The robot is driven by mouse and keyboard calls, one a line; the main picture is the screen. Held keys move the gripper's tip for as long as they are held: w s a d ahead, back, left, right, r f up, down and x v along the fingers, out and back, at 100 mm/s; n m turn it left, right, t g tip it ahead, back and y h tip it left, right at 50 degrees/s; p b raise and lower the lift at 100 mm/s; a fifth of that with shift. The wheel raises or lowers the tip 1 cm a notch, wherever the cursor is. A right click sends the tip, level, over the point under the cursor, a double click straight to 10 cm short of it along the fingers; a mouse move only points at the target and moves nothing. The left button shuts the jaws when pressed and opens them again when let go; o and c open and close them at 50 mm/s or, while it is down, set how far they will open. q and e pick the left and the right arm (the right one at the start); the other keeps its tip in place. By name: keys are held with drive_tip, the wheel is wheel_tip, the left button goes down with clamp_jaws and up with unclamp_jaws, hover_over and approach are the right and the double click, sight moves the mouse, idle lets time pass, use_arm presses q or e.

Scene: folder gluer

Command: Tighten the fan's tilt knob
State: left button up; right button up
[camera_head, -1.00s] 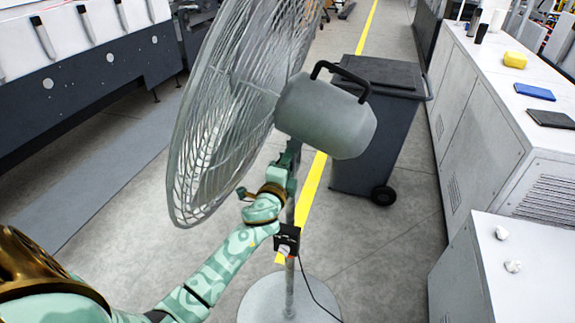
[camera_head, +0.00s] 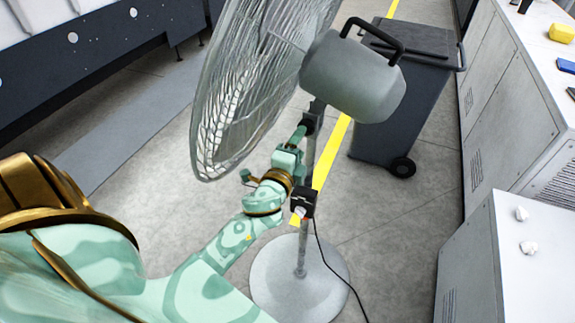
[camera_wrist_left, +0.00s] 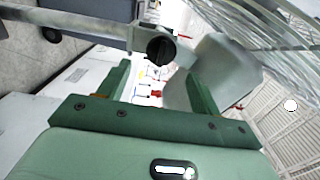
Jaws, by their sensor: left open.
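The grey pedestal fan (camera_head: 352,78) stands on a round base (camera_head: 298,280), with its wire cage facing left. Its black tilt knob (camera_wrist_left: 161,50) shows in the left wrist view at the joint between the pole and the fan head. In the head view the knob cannot be made out clearly beside my gripper. My left gripper (camera_head: 297,138) is just left of the pole, below the fan head. It also shows in the left wrist view (camera_wrist_left: 157,72), open, with the knob just beyond the gap between its fingertips and nothing held. Contact cannot be seen.
A black control box (camera_head: 303,202) with a cable sits on the pole near my left wrist. A dark wheeled bin (camera_head: 400,110) stands behind the fan. White cabinets (camera_head: 515,100) line the right side.

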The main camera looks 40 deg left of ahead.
use_arm(q)
drive_tip(key=b+v, duration=0.1)
drive_tip(key=v, duration=0.6)
drive_tip(key=shift+s, duration=0.35)
drive_tip(key=shift+d, duration=0.1)
